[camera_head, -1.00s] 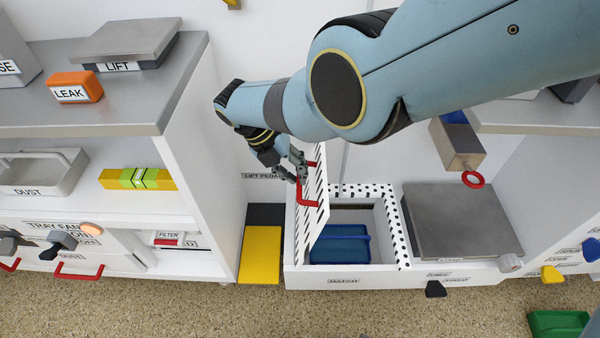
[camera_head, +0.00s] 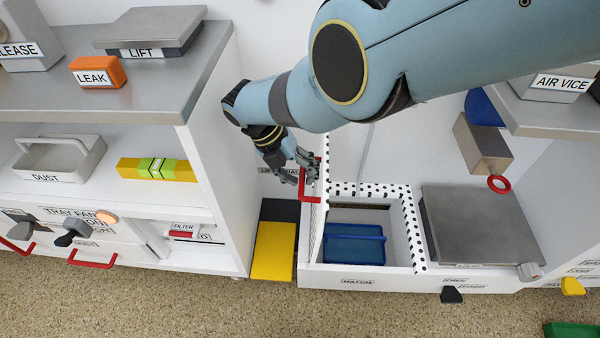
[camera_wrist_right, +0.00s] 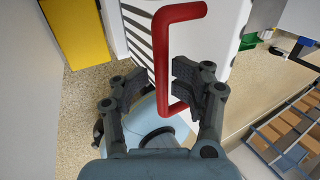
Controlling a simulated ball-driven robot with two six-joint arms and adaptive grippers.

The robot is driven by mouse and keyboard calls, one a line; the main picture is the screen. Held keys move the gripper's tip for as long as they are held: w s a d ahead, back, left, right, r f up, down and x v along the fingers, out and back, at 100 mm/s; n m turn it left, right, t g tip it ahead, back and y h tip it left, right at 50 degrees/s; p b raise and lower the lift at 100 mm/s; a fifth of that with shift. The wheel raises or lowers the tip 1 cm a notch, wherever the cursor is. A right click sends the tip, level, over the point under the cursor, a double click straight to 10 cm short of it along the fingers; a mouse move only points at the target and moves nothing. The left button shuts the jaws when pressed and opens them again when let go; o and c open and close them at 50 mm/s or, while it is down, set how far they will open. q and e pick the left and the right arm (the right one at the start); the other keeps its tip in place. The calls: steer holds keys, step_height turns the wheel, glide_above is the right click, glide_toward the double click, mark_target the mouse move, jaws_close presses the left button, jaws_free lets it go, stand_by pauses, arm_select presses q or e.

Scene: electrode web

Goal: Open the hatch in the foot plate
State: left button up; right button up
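The hatch lid (camera_head: 321,215) stands about upright, seen nearly edge-on, at the left side of the opening in the white foot plate (camera_head: 310,276). The opening is uncovered and a blue bin (camera_head: 354,245) shows inside. The lid's red handle (camera_head: 304,186) faces left. My right gripper (camera_head: 303,172) is at this handle. In the right wrist view the handle (camera_wrist_right: 161,60) passes between the two fingers (camera_wrist_right: 158,80), which stand apart with a visible gap; firm contact cannot be seen. My left gripper is not in view.
A yellow pedal (camera_head: 273,251) lies just left of the foot plate, beside the white cabinet (camera_head: 215,150). A grey plate (camera_head: 475,225) sits right of the opening. A block with a red ring (camera_head: 499,184) hangs above it. The speckled floor in front is clear.

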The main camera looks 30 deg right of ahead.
steer(key=shift+w+r, duration=0.15)
steer(key=shift+w+r, duration=0.1)
steer(key=shift+r, duration=0.05)
steer(key=shift+r, duration=0.25)
step_height(320, 180, up, 9)
stand_by(0.5)
stand_by(0.4)
